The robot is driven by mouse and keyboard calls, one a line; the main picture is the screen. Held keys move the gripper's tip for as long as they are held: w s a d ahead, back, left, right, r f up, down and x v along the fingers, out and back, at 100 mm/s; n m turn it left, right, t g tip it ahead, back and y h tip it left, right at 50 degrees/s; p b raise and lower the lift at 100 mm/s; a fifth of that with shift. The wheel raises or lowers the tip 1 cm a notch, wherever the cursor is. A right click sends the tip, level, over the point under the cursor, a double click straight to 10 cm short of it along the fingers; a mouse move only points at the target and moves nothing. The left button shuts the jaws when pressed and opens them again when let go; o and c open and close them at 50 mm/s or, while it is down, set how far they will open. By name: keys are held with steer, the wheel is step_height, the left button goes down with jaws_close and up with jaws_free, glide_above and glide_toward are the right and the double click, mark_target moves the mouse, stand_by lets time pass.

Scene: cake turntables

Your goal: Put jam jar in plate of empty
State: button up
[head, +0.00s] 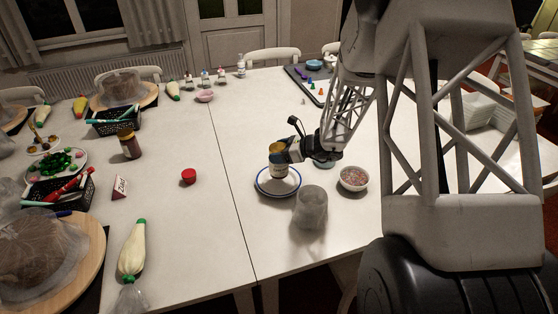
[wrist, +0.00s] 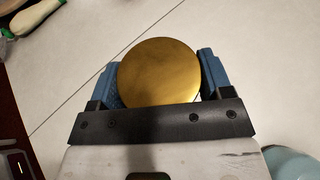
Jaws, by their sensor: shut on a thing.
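A jar with a gold lid and pale label, the jam jar (head: 278,170), is held upright by my gripper (head: 285,152) over the plate. In the wrist view the round gold lid (wrist: 159,70) sits between the two blue finger pads of my gripper (wrist: 160,78). The plate (head: 262,187) is white with a blue rim and holds nothing else. The jar's base is at or just above the plate; I cannot tell whether it touches. The plate is hidden in the wrist view.
A grey translucent cup (head: 311,210) stands just in front of the plate. A bowl of sprinkles (head: 354,178) is to its right.

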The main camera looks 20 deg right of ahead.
stand_by(0.3)
steer(key=shift+f, duration=1.85)
steer(key=shift+f, duration=0.1)
steer(key=o, duration=1.8)
steer(key=v, duration=1.2)
steer(key=shift+s, duration=0.1)
